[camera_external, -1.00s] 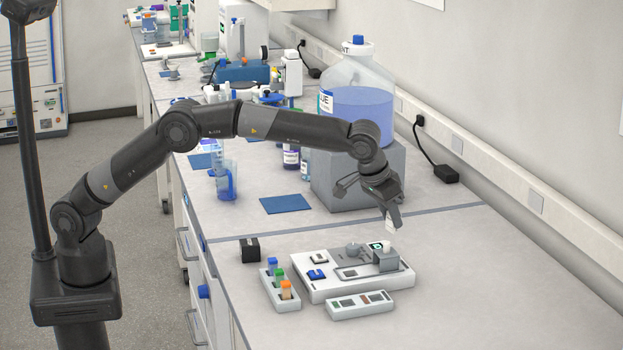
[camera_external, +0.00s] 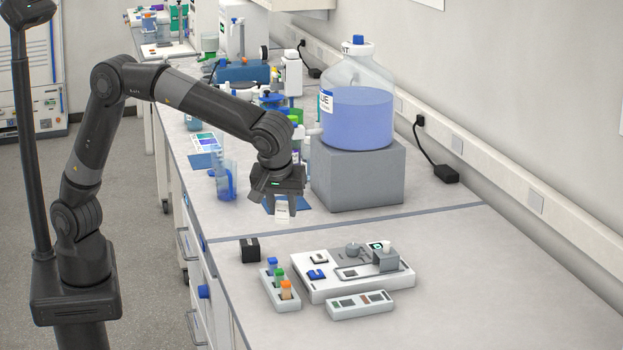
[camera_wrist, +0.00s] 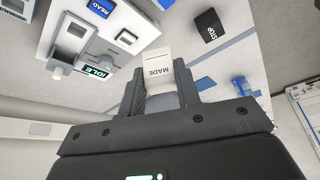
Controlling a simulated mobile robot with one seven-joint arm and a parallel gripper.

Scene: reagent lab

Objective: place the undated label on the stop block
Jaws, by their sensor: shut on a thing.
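My gripper (camera_external: 282,200) is shut on a small white label (camera_external: 282,214) and holds it in the air above the bench, left of the grey block under the big bottle. In the wrist view the label (camera_wrist: 160,75) sits between the two fingers and shows the printed word "MADE"; the rest of its face is plain white. The black stop block (camera_external: 250,249) stands on the bench left of the white device, below and left of my gripper in the external view. In the wrist view the stop block (camera_wrist: 210,25) shows the word "STOP" and lies beyond the fingertips, to the right.
A white device (camera_external: 318,290) with a grey stage stands on the near bench. A rack with coloured-cap vials (camera_external: 280,293) and a flat white strip (camera_external: 360,305) are beside it. A large blue-liquid bottle (camera_external: 357,115) stands on a grey block (camera_external: 357,178).

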